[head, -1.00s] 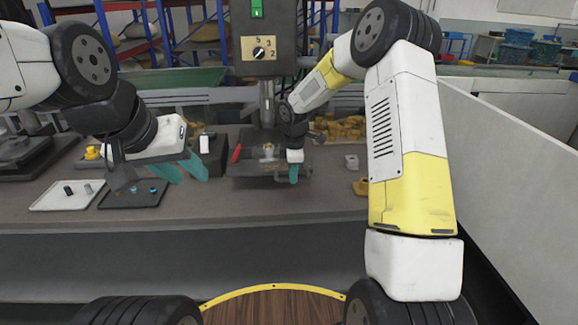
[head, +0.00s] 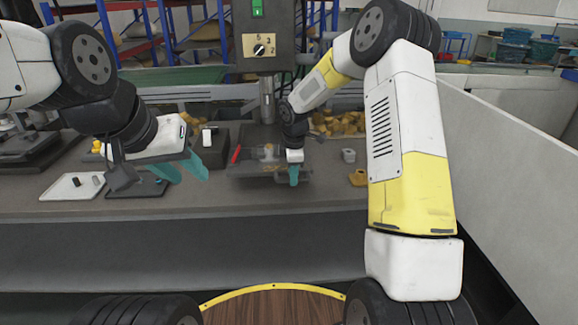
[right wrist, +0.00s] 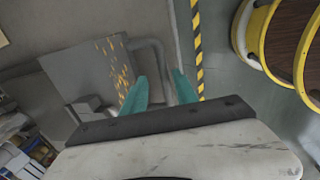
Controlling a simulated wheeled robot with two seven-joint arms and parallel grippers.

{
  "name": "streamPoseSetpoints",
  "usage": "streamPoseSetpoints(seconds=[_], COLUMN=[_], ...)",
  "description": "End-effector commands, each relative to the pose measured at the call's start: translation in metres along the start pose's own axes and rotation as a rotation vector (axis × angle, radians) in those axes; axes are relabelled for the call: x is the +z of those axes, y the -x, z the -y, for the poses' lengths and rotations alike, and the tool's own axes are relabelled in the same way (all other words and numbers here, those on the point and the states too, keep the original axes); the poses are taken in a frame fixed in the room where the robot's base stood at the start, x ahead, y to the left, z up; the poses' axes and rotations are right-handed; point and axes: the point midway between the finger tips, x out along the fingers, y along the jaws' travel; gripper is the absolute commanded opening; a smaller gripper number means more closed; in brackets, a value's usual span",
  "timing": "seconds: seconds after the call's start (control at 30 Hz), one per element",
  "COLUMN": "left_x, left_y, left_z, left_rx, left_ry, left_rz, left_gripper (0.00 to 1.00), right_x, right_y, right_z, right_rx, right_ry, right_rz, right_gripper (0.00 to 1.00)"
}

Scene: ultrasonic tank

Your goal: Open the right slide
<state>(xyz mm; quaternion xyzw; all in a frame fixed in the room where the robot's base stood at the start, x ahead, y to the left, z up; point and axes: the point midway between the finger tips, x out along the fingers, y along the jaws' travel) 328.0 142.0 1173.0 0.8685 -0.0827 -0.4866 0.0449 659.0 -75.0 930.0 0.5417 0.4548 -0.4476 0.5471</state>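A drill-press-like machine stands at the middle of the bench in the head view, with a dark metal plate (head: 245,170) at its foot. In the right wrist view a grey plate with yellow flecks (right wrist: 95,68) shows beside a bent grey bar (right wrist: 157,57). I cannot tell which part is the right slide. My right gripper (head: 294,176) is low at the plate's right front. Its teal fingers (right wrist: 156,86) are apart, with the bar seen between them; contact is unclear. My left gripper (head: 187,171) is open and empty above the left of the bench.
A white tray (head: 57,190) with small parts and a dark tray (head: 125,192) lie at the left. A grey block (head: 348,156) and a yellow piece (head: 358,179) are at the right. A pale wall (head: 510,150) bounds the right side.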

Motion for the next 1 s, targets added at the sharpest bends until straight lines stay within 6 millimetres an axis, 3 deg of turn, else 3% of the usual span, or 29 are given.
streamPoseSetpoints(seconds=[0.23, 0.5, 0.7, 1.0], left_x=[0.000, 0.000, 0.000, 0.000], left_y=[0.000, 0.000, 0.000, 0.000], left_z=[0.000, 0.000, 0.000, 0.000], left_rx=[0.000, 0.000, 0.000, 0.000], left_ry=[0.000, 0.000, 0.000, 0.000], left_rz=[0.000, 0.000, 0.000, 0.000], left_gripper=[0.36, 0.36, 0.36, 0.36], right_x=[0.000, 0.001, 0.000, 0.000], right_y=[0.007, 0.052, 0.074, 0.078], right_z=[0.000, 0.000, 0.000, 0.000], right_rx=[0.000, 0.002, 0.001, -0.001], right_ry=[-0.001, -0.002, 0.000, 0.000], right_rz=[0.001, 0.000, 0.000, 0.000], right_gripper=[0.35, 0.35, 0.35, 0.35])
